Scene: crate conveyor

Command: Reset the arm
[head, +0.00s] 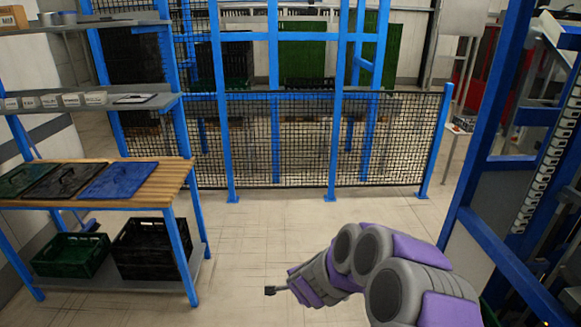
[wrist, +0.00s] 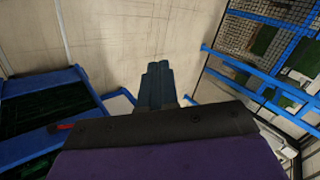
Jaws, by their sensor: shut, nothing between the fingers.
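My arm, purple and grey, reaches in from the lower right in the head view. My gripper (head: 270,290) is at its end, pointing left above the bare floor. In the wrist view my gripper (wrist: 157,72) shows its two dark fingers side by side, touching. It is shut and holds nothing. It is apart from the shelf and the fence.
A blue-framed shelf with a wooden top (head: 150,178) stands at left. Black (head: 140,252) and green (head: 70,262) crates sit on its lower level. A mesh fence (head: 285,135) crosses the back. A blue frame (head: 490,250) rises at right. The floor (head: 255,240) between is clear.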

